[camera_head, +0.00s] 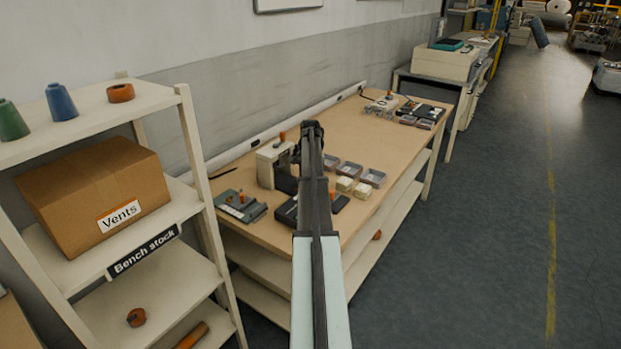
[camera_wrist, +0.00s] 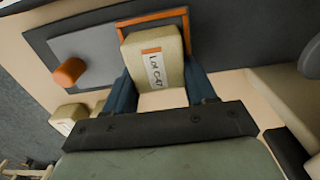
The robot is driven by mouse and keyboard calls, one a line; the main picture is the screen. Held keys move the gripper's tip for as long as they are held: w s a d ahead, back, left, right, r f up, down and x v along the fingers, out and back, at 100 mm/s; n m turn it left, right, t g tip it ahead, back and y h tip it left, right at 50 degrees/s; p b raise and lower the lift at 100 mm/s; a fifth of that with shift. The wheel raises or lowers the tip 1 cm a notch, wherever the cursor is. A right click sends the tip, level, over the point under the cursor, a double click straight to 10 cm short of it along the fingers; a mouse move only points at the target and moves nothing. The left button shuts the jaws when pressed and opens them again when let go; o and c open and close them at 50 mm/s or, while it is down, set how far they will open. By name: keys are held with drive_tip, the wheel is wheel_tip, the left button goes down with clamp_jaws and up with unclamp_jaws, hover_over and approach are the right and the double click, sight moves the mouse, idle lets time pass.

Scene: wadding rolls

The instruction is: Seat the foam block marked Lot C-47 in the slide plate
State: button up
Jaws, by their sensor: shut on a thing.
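The foam block (camera_wrist: 171,44) is pale cream with an orange mark and a white label reading "Lot C-47". In the wrist view my gripper (camera_wrist: 160,84) is shut on it, with a blue finger on each side. The block's far end overlaps an orange rectangular frame (camera_wrist: 183,17). I cannot tell whether it is above the frame or inside it. The frame adjoins a grey plate (camera_wrist: 98,45), probably the slide plate, with an orange knob (camera_wrist: 68,71), on a dark base. In the head view my arm hides the gripper and the held block.
Other pale blocks (camera_wrist: 68,116) lie near the gripper in the wrist view. A shelf rack (camera_head: 195,150) with a "Vents" box (camera_head: 95,185) stands at left.

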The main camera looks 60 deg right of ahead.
drive_tip(key=shift+f, duration=0.1)
drive_tip(key=o, duration=1.1)
drive_tip(key=shift+o, duration=0.4)
drive_tip(key=shift+o, duration=0.9)
drive_tip(key=shift+r, duration=0.2)
drive_tip(key=shift+r, duration=3.85)
